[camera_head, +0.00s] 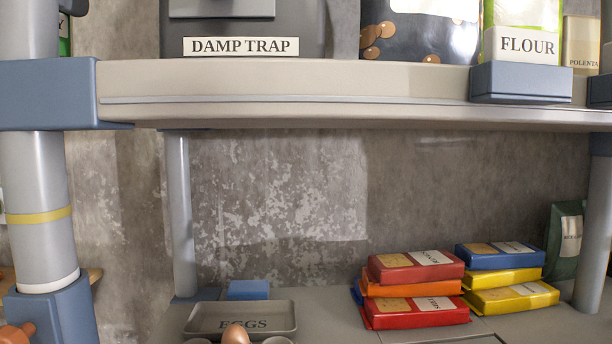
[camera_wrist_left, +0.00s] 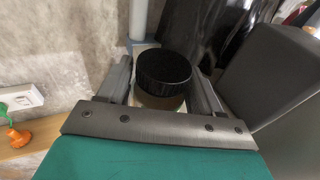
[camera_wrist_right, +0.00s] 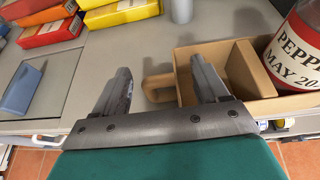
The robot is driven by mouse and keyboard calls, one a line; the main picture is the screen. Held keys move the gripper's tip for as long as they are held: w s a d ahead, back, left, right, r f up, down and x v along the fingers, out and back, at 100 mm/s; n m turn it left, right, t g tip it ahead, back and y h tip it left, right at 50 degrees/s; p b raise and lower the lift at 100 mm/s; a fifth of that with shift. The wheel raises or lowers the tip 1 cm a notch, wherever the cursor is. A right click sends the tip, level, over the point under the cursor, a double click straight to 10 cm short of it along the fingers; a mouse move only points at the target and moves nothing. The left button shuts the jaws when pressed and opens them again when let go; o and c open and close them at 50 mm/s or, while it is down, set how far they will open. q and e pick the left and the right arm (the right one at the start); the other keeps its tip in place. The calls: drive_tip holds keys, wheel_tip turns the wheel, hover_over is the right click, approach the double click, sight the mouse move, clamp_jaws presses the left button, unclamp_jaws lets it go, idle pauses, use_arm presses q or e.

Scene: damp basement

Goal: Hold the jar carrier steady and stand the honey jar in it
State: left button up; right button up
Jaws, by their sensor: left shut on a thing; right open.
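The jar (camera_wrist_left: 164,72) with a black ribbed lid and an amber-brown body is between the fingers of my left gripper (camera_wrist_left: 160,68) in the left wrist view. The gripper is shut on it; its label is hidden. The jar carrier (camera_wrist_right: 262,108) is a light brown box at the right of the right wrist view. A loop handle (camera_wrist_right: 158,82) sticks out of its left side. My right gripper (camera_wrist_right: 160,66) is open, with the handle between its fingers; I cannot tell whether they touch it. The right finger hides part of the carrier's left compartment.
A pepper jar (camera_wrist_right: 298,55) with a red and white label stands in the carrier's right part. An egg tray (camera_head: 270,314) and stacked packets (camera_head: 415,285) are on the worktop. A shelf (camera_head: 330,82) crosses above. A dark grey box (camera_wrist_left: 275,85) stands right of the held jar.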

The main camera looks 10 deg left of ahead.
use_arm(q)
drive_tip(key=shift+f, duration=0.2)
use_arm(e)
drive_tip(key=shift+w+f, duration=0.15)
drive_tip(key=shift+w, duration=0.3)
drive_tip(key=shift+c, duration=0.3)
